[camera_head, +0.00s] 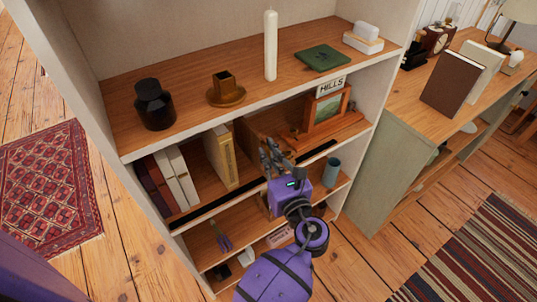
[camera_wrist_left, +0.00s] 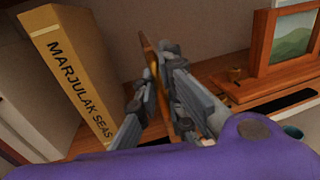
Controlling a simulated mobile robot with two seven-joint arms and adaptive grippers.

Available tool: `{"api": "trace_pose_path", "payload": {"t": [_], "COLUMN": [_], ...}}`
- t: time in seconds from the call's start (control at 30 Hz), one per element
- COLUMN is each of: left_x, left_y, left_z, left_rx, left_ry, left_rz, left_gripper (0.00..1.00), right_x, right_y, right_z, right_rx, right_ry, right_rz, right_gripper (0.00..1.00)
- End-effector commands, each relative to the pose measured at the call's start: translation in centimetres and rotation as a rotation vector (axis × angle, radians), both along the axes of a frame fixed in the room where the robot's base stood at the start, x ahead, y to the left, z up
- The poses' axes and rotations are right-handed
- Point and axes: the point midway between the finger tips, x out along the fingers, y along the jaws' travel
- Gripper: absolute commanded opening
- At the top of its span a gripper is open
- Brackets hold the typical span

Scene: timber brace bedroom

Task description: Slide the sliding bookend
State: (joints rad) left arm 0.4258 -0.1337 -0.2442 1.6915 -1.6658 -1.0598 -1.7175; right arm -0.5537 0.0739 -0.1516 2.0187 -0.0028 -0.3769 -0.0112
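The sliding bookend (camera_head: 245,136) seems to be the upright brown wooden panel on the middle shelf, right of the yellow book (camera_head: 221,158). In the left wrist view its thin edge (camera_wrist_left: 152,56) stands between my fingers. My left gripper (camera_head: 270,152) reaches in from the shelf front, with one finger on each side of the panel. In the left wrist view the left gripper (camera_wrist_left: 158,88) has its fingertips close to the panel. I cannot tell whether both press on it. The panel's lower part is hidden by the fingers. My right gripper is not in view.
White and dark red books (camera_head: 177,175) stand at the shelf's left end. A framed landscape (camera_head: 325,108) stands right of the panel on a wooden base. A black strip (camera_head: 205,208) runs along the shelf front. A blue cup (camera_head: 331,172) stands lower right. Bare shelf lies between the books.

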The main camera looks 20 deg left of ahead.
Motion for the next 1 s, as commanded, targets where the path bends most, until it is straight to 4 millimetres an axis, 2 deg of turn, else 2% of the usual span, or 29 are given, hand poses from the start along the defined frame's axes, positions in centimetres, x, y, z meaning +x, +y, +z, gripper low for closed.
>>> {"api": "trace_pose_path", "payload": {"t": [0.3,0.6,0.93,0.97,1.0], "left_x": [-0.2,-3.4,-3.7,-3.7,-3.7], "left_y": [0.2,2.7,2.8,2.8,2.8], "left_z": [0.0,0.2,-0.1,-0.1,-0.1], "left_rx": [0.001,0.0,-0.001,-0.001,-0.001], "left_ry": [0.001,0.0,0.001,0.001,0.001], "left_rz": [0.001,0.002,0.0,0.0,0.0], "left_gripper": [0.0,0.0,0.0,0.11,0.16], "right_x": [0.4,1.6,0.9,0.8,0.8], "right_y": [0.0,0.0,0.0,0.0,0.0], "right_z": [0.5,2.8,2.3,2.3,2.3], "right_rx": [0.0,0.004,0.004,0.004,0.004], "right_ry": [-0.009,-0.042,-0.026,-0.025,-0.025], "right_rz": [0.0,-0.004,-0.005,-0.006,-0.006], "right_gripper": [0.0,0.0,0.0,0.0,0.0]}}
